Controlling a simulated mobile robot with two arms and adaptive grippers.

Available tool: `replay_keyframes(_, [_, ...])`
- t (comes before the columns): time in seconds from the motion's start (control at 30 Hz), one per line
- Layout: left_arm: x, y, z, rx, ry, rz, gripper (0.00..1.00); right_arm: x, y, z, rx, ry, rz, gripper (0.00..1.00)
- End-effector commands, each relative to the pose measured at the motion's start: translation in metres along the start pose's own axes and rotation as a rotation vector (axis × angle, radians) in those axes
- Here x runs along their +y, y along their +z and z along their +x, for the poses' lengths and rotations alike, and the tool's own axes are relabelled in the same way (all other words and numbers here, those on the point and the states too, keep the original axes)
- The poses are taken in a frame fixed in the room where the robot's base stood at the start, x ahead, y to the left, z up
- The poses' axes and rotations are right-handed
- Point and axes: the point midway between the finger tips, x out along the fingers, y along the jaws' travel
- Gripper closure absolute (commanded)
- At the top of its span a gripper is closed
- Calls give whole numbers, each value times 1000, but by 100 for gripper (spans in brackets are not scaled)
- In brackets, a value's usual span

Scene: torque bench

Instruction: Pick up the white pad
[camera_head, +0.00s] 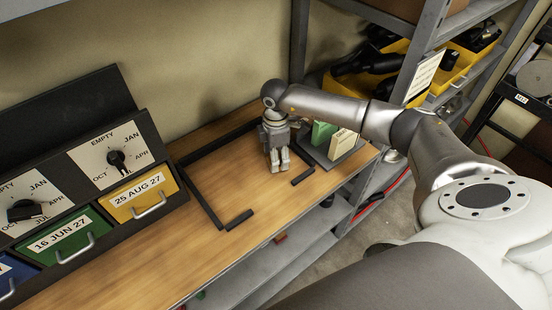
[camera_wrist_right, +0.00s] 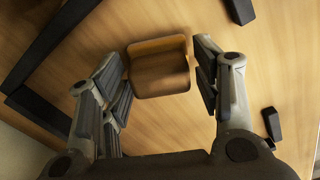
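A cream-white pad with dark writing (camera_head: 344,143) stands in a grey holder on the bench in the head view. A green pad (camera_head: 323,134) stands beside it. My right gripper (camera_head: 279,165) points down over the wooden bench, left of the holder. In the right wrist view its fingers (camera_wrist_right: 159,72) are apart. My left gripper is in no view.
Black strips and corner pieces (camera_head: 239,220) frame part of the bench top. At left stands a black cabinet with dials and coloured drawers, one yellow (camera_head: 143,196). Behind my right arm is a metal shelf with yellow bins (camera_head: 345,87).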

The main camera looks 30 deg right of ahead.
Motion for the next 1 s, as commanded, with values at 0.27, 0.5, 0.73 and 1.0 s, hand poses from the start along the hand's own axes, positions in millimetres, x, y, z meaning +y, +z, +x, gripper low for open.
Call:
replay_keyframes(0.27, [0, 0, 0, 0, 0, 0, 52, 0, 0, 0, 0, 0, 0, 83])
replay_keyframes(0.5, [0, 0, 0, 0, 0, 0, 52, 0, 0, -2, 0, 1, 1, 84])
replay_keyframes(0.73, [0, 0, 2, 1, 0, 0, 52, 1, 0, -18, 2, 2, 0, 84])
replay_keyframes(1.0, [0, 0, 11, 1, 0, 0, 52, -23, 7, -60, 0, 4, -1, 84])
